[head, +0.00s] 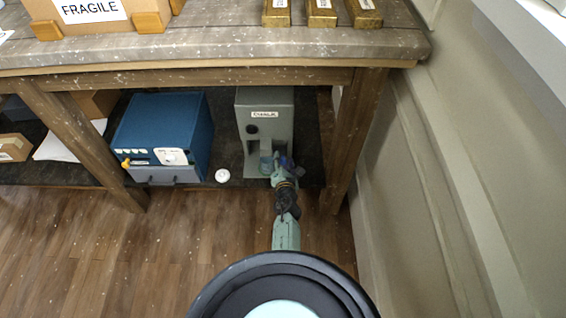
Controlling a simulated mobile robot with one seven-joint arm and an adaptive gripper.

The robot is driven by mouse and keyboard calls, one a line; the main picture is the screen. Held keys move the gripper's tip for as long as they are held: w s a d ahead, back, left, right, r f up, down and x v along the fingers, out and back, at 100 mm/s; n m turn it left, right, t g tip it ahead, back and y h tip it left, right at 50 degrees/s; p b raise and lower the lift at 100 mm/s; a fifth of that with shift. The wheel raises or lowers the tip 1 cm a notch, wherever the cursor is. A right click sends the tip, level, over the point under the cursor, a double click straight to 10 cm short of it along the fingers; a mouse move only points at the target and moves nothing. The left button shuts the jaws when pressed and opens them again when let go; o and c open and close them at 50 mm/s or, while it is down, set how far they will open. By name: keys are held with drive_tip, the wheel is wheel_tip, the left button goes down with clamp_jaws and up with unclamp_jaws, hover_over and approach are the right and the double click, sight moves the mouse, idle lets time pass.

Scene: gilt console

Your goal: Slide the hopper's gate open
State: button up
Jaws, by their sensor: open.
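The hopper is a grey-green upright box (264,100) with a label that looks like "CHALK" and a dark round knob or opening (252,129) on its front. It stands on the dark lower shelf under the console top. Its lower front has a recess with a bluish cup-like thing (266,163) in it. My gripper (283,164) is at the lower right of the hopper's front, open. It is small in view, and I cannot tell whether it touches the hopper. The gate itself is not clear; my gripper and arm cover part of the lower front.
A blue box-shaped device (165,125) stands left of the hopper. A small white round thing (222,175) lies between them near the shelf edge. A wooden leg (352,140) is close on the right, and the thick tabletop (220,45) overhangs above. The wood floor in front is clear.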

drive_tip(key=shift+c, duration=0.2)
drive_tip(key=c, duration=0.9)
drive_tip(key=shift+s+f, duration=0.1)
clamp_jaws()
drive_tip(key=shift+f, duration=0.1)
